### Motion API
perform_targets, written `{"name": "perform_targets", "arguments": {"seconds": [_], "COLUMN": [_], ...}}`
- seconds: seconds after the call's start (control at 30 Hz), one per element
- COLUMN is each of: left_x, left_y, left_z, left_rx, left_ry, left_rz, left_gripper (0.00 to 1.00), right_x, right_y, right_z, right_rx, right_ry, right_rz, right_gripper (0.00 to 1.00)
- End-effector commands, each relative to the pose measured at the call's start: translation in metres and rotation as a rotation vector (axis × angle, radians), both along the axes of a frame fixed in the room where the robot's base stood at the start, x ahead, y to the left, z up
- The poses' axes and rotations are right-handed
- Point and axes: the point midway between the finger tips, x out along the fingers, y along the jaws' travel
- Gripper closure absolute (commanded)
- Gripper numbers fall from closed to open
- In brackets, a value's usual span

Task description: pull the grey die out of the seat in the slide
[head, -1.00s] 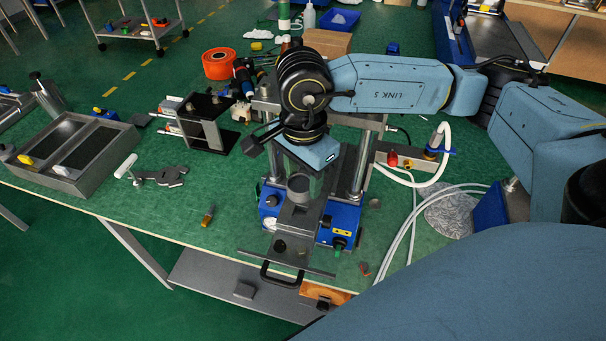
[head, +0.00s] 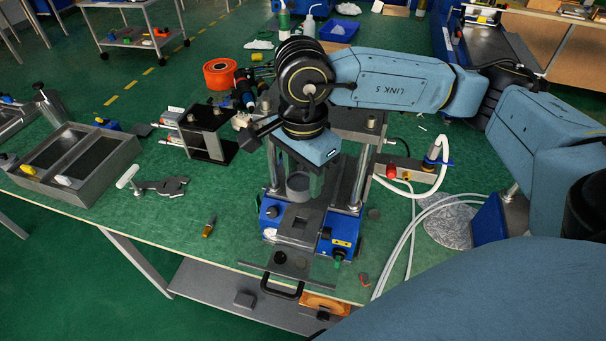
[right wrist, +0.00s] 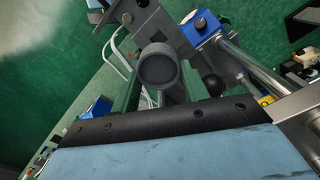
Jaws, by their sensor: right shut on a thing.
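The grey die (head: 298,186) is a short round cylinder with a hollow top. My right gripper (head: 300,178) points down at the press and is shut on the die. In the right wrist view the die (right wrist: 158,67) sits between the two fingers of the right gripper (right wrist: 160,85). My left gripper is not in view.
Two steel press columns (head: 357,172) stand close beside the gripper, above a blue base (head: 340,232). A black slide handle (head: 281,287) overhangs the front edge. White hoses (head: 410,228) lie right. A divided tray (head: 105,175) and a clamp tool (head: 165,186) lie left.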

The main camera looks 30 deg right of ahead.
Motion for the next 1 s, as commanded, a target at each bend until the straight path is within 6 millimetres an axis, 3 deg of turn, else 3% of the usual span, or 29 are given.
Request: {"name": "perform_targets", "arguments": {"seconds": [0.2,0.67,1.0], "left_x": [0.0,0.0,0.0], "left_y": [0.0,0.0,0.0], "left_z": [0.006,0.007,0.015], "left_rx": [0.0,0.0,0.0], "left_ry": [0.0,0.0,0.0], "left_rz": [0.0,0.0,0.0], "left_gripper": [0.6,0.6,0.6], "right_x": [0.001,0.0,0.0], "right_y": [0.0,0.0,0.0], "right_z": [0.019,0.024,0.049], "right_rx": [0.001,0.0,0.002], "right_ry": [-0.003,-0.002,-0.003], "right_rz": [0.001,0.0,0.0], "right_gripper": [0.77,0.77,0.77]}}
